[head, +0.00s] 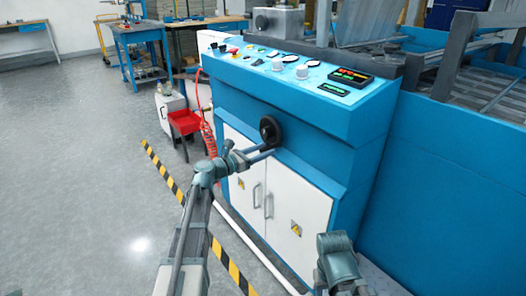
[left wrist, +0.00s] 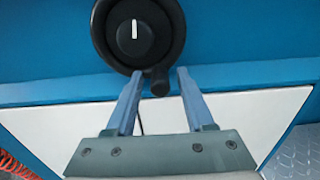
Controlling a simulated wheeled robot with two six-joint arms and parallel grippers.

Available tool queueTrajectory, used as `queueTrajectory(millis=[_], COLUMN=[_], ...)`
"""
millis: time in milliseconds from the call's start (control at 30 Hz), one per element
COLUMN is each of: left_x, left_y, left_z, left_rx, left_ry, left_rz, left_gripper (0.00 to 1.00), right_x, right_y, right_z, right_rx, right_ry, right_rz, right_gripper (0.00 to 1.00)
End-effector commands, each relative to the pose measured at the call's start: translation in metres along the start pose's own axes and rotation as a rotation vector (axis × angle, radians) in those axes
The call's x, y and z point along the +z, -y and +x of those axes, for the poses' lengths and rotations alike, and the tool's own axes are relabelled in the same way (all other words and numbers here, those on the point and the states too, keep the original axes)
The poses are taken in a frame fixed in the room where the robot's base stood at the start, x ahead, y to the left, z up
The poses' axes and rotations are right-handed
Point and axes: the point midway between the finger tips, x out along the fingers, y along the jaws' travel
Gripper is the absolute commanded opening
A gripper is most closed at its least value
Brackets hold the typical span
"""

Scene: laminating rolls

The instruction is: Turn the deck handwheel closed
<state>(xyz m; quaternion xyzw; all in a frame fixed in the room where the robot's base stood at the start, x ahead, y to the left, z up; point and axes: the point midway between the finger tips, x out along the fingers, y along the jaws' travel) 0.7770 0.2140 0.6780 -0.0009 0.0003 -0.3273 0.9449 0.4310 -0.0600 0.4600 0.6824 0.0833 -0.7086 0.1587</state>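The handwheel (head: 269,131) is a small black round wheel on the blue front of the machine cabinet, below the control deck. In the left wrist view the handwheel (left wrist: 137,30) has a white mark on its hub, close to vertical. Its knob (left wrist: 158,82) sticks out at the bottom rim. My left gripper (head: 266,151) is open just below the wheel. In the left wrist view the left gripper's fingers (left wrist: 157,75) stand apart on either side of the knob, with gaps between. My right arm shows at the bottom of the head view; its fingertips are not visible.
The control deck (head: 300,70) carries knobs, buttons and lit displays above the wheel. White cabinet doors (head: 252,185) with handles lie below. A red bin (head: 185,121) and coiled red hose stand to the left. Yellow-black floor tape (head: 165,165) runs along the machine; open floor lies left.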

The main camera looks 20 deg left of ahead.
Motion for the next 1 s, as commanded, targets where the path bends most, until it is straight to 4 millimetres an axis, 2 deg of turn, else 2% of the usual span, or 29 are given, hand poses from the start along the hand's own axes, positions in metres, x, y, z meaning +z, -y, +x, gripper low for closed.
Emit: queueTrajectory(millis=[33,267,667,1000], left_x=[0.000,0.000,-0.001,-0.004], left_y=[0.000,0.000,-0.002,-0.013], left_z=[0.000,0.000,0.000,0.000], left_rx=[0.000,0.000,0.000,0.001], left_ry=[0.000,0.000,0.000,-0.002], left_rz=[0.000,0.000,0.024,0.239], left_gripper=[0.43,0.01,0.00,0.00], right_x=[0.000,0.000,0.000,0.000], right_y=[0.000,0.000,0.000,0.000], right_z=[0.000,0.000,0.001,0.004], right_rx=[0.000,0.000,0.000,0.000], right_ry=[0.000,0.000,0.000,0.000], right_rz=[0.000,0.000,0.000,0.001], right_gripper=[0.50,0.50,0.50,0.50])
